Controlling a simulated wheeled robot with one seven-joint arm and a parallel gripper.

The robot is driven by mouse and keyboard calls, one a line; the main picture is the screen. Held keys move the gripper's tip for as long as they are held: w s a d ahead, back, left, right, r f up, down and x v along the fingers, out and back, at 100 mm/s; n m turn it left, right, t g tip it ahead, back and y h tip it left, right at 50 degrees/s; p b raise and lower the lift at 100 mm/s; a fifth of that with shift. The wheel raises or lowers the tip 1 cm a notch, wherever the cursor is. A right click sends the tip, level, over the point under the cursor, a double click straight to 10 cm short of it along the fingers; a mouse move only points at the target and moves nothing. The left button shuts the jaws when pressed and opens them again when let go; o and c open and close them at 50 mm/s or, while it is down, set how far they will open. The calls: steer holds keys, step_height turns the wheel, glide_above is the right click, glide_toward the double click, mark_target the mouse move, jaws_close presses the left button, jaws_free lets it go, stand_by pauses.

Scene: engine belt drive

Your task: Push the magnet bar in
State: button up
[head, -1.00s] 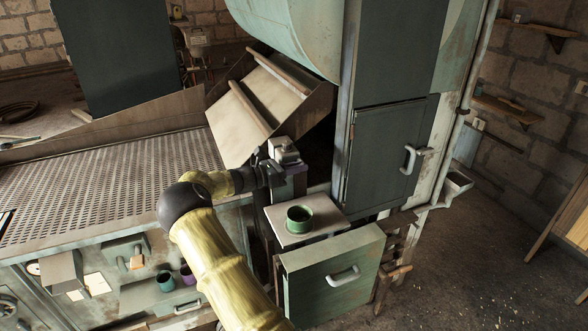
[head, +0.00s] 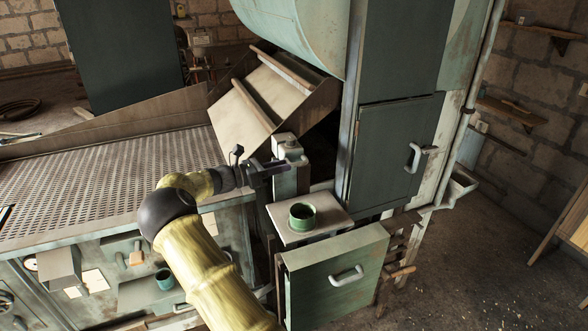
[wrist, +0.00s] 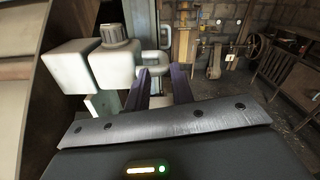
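I cannot single out the magnet bar with certainty. A pale block with a round knob (head: 290,147) stands on a grey post below the sloped chute, and it shows in the wrist view (wrist: 112,66) just left of my fingers. A second pale block (wrist: 70,67) sits left of it there. My gripper (head: 280,167) is beside this post in the head view. In the wrist view my gripper (wrist: 160,73) has its two purple fingers apart, with nothing clearly held between them. Whether a finger touches the block cannot be told.
A green cup (head: 302,216) stands on a small pale shelf (head: 327,229) below my gripper. A green drawer front (head: 335,280) is under it. A tall green cabinet door (head: 395,150) rises at the right. The sloped chute (head: 262,108) is behind the post. The perforated table (head: 95,200) lies left.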

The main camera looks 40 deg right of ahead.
steer(key=b+v, duration=0.3)
steer(key=v, duration=0.8)
